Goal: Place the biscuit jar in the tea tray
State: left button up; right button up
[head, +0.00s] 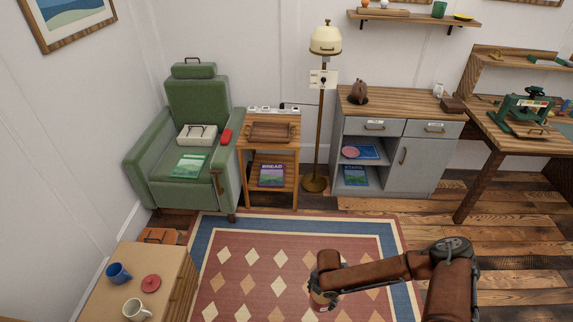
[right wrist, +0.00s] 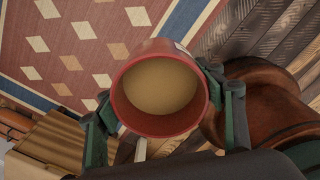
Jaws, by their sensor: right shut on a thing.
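The biscuit jar (right wrist: 157,127) is a round, reddish-brown vessel with a tan inside, seen open-ended in the right wrist view. My right gripper (right wrist: 160,92) is shut on it, with a finger on either side. In the head view the right gripper (head: 324,281) hangs over the rug, with part of the jar (head: 321,300) showing below it. A brown wooden tray with handles, seemingly the tea tray (head: 270,132), lies on the small side table, far from the gripper. My left gripper is not in view.
The side table (head: 267,146) stands between a green armchair (head: 195,90) and a floor lamp (head: 325,40). A power strip (head: 272,110) lies behind the tray. A low cabinet (head: 178,262) at front left bears mugs and a red disc. The rug (head: 250,285) is clear.

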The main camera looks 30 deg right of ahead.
aim_at(279, 134)
jog(key=z, duration=0.6)
jog(key=i, duration=1.15)
jog(key=z, duration=0.35)
